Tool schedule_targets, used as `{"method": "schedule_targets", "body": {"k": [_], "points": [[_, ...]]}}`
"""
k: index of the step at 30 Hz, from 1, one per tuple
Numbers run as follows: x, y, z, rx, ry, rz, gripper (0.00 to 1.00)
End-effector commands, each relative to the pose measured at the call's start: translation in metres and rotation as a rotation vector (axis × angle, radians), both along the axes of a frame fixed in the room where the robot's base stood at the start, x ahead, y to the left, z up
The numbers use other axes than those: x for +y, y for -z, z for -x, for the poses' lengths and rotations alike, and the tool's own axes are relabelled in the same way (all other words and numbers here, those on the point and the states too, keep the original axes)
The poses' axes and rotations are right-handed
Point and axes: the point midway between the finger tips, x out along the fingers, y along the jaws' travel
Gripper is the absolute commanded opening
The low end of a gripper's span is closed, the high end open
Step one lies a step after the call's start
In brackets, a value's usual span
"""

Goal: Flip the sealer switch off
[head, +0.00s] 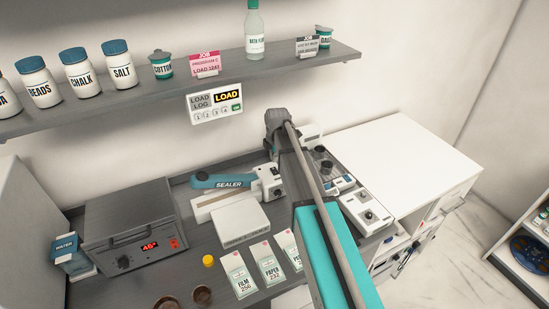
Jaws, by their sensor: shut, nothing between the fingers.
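The sealer (228,183) lies on the dark counter, with a teal arm marked SEALER over a long white base. At its right end is a white block (272,182) with small dark controls. I cannot make out which of these is the switch or how it is set. My gripper (272,154) is at the far end of my arm, pointing down just above and behind this block. It is small in view, shut and empty. I cannot tell whether its tips touch the sealer. My arm hides part of the counter to the right.
A grey heater box (130,237) with a red display stands at left. A white box (240,222) sits in front of the sealer, with labelled packets (270,264) nearer. White devices (365,209) stand right of my arm. A shelf (180,88) with jars hangs above.

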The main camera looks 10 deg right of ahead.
Motion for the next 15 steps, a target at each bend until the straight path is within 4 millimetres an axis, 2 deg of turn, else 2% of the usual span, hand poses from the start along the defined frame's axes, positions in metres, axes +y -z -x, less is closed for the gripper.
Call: {"method": "schedule_targets", "body": {"k": [1, 15], "points": [[0.000, 0.008, -0.001, 0.000, 0.000, 0.000, 0.00], [0.001, 0.041, -0.005, 0.000, 0.000, 0.000, 0.00]]}}
